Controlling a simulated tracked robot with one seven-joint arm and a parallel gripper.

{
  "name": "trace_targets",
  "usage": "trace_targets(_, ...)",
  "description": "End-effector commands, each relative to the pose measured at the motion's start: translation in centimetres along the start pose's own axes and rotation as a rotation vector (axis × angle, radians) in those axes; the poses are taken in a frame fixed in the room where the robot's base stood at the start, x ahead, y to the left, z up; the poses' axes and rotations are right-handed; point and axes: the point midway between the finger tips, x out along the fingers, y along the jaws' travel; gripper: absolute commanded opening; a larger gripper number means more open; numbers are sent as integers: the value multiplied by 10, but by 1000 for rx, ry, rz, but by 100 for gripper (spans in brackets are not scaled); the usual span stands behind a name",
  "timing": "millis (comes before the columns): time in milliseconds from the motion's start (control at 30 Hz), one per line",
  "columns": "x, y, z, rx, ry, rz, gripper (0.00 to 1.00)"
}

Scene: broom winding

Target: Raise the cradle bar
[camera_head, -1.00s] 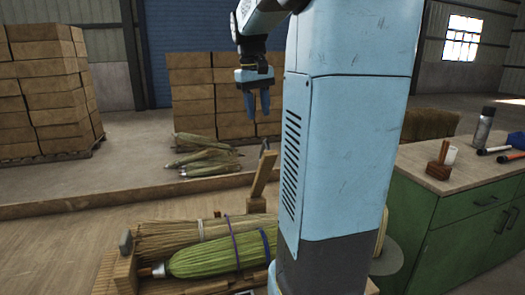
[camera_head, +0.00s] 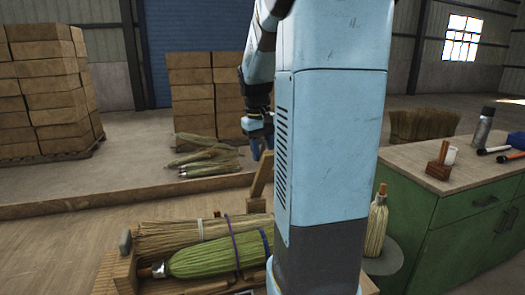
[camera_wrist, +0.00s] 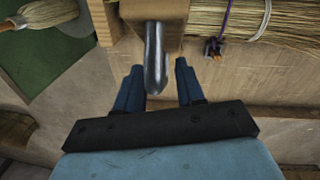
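The wooden cradle bar (camera_head: 261,177) stands tilted at the back of the broom cradle in the head view. In the wrist view its wooden end (camera_wrist: 158,9) carries a rounded grey metal tip (camera_wrist: 155,55) that points toward my gripper. My gripper (camera_head: 261,147) is at the bar's upper end. In the wrist view my gripper (camera_wrist: 158,69) is open, with the metal tip between its two blue fingers and gaps on both sides. My arm column hides part of the cradle. A green broom (camera_head: 205,260) and a straw-coloured bundle (camera_head: 178,236) lie in the cradle.
A green workbench (camera_head: 470,205) with tools on top stands to the right. A broom head (camera_head: 376,228) stands upright on a round stand (camera_head: 385,262) beside my column. Loose brooms (camera_head: 207,160) lie on the floor behind; stacked boxes (camera_head: 45,90) stand farther back.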

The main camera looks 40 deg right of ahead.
Motion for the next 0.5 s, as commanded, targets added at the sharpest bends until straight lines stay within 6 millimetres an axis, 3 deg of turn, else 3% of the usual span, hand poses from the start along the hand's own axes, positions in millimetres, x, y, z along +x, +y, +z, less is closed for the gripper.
trace_targets(233, 0, 0, 0, 0, 0, 0, 38)
trace_targets(500, 0, 0, 0, 0, 0, 0, 12)
